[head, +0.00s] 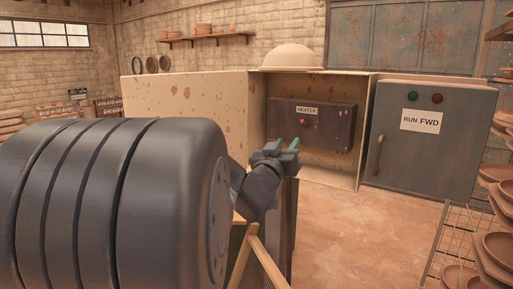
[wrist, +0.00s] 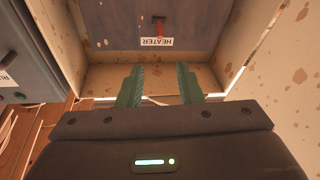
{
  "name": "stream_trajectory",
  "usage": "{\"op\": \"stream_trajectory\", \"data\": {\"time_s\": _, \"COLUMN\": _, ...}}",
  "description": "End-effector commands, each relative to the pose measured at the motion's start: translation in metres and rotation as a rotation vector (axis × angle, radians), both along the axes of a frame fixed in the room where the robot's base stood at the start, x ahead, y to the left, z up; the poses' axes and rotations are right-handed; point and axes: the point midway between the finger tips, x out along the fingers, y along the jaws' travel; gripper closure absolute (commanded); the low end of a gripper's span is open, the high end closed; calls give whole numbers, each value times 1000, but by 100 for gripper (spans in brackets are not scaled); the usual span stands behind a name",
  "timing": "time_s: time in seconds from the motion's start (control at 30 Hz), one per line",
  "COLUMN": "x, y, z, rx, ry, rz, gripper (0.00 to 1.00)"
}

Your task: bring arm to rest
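My gripper (head: 288,146) is in front of the open cream cabinet (head: 190,104) in the head view. In the wrist view its two green fingers (wrist: 160,68) stand apart with nothing between them, so it is open and empty. Beyond the fingers is the dark panel labelled HEATER (head: 335,127), which appears upside down in the wrist view (wrist: 110,20). A red control shows on this panel in both views. The fingers appear apart from the panel. Part of my arm is hidden in the head view.
A grey cabinet labelled RUN FWD (head: 425,150), with green and red buttons, stands right of the cream cabinet. Shelves of clay bowls (head: 497,245) line the right edge. Wooden bars (head: 255,255) stand below my gripper. Open floor (head: 360,235) lies between them and the shelves.

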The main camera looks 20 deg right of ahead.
Motion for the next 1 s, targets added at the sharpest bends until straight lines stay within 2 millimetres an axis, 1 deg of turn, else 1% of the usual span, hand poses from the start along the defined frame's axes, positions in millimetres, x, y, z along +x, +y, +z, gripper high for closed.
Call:
{"op": "stream_trajectory", "data": {"time_s": 0.17, "x": 10, "y": -9, "z": 3, "rx": 0, "ry": 3, "rz": -1, "gripper": 67}}
{"op": "stream_trajectory", "data": {"time_s": 0.7, "x": 75, "y": -67, "z": 26, "rx": -1, "ry": 2, "rz": -2, "gripper": 67}}
{"op": "stream_trajectory", "data": {"time_s": 0.9, "x": 93, "y": -83, "z": 31, "rx": 0, "ry": 1, "rz": 0, "gripper": 67}}
{"op": "stream_trajectory", "data": {"time_s": 1.0, "x": 98, "y": -87, "z": 32, "rx": 0, "ry": 1, "rz": 0, "gripper": 67}}
